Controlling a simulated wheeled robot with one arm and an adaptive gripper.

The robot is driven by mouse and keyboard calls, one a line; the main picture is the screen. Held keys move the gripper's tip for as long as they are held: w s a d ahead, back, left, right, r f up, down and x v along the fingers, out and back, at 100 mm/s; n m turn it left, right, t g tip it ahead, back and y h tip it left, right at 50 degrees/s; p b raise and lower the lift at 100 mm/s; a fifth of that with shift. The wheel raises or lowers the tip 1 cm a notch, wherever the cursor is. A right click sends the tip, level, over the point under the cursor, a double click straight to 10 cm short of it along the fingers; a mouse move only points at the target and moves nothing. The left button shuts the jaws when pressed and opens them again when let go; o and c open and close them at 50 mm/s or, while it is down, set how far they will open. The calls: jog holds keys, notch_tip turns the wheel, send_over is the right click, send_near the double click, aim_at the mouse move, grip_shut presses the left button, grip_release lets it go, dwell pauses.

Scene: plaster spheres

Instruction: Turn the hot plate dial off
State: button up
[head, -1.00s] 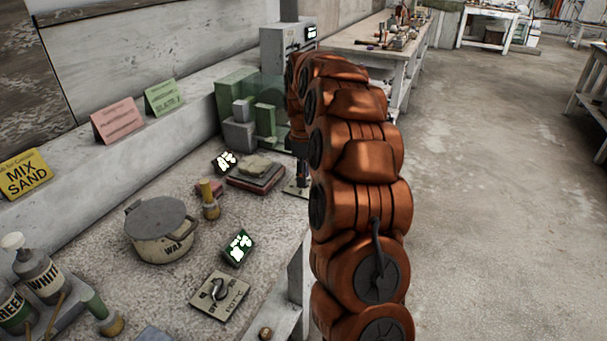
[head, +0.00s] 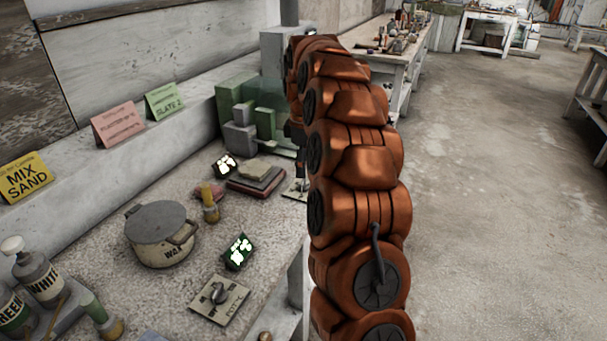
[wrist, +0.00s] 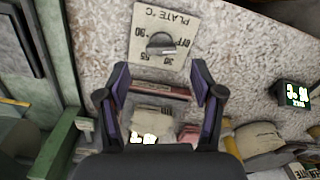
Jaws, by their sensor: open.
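The hot plate dial is a dark round knob (wrist: 160,43) on a beige card marked "PLATE °C" (wrist: 147,18) at the top of the wrist view. The card carries OFF and several numbers; a small pale mark shows on the knob's lower right, but its exact setting is hard to read. My gripper (wrist: 160,67) is open and empty, its two fingers apart on either side below the knob, not touching it in this view. In the head view the dial card (head: 296,190) is partly hidden behind my arm, with my gripper (head: 299,158) above it.
A second dial card marked "POT °C" (head: 220,299) lies nearer on the bench. A lidded wax pot (head: 163,252), a brush (head: 210,204), a green display (head: 238,252) and stacked slabs (head: 256,179) stand around. Green and grey blocks (head: 240,115) are at the back.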

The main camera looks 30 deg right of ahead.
aim_at(302, 183)
notch_tip(302, 183, up, 7)
dwell(0.5)
jog(key=shift+r, duration=0.1)
jog(key=shift+a, duration=0.1)
dwell(0.3)
jog(key=s+a+r+m+p, duration=0.2)
jog(key=s+a, duration=0.6)
jog(key=a, duration=0.1)
jog(key=s+a+r+m+p, duration=0.2)
jog(key=s+a+p, duration=0.1)
jog(key=s+a, duration=0.55)
jog(key=s+a+f+m+g+p, duration=0.1)
jog(key=s+a+f+m, duration=0.1)
jog(key=s, duration=0.9)
jog(key=s+a+f+m+p, duration=0.2)
jog(key=s+a+f+m, duration=0.1)
jog(key=s, duration=0.8)
jog(key=shift+a+f+g, duration=0.3)
jog(key=shift+a+g, duration=0.1)
jog(key=shift+a, duration=0.2)
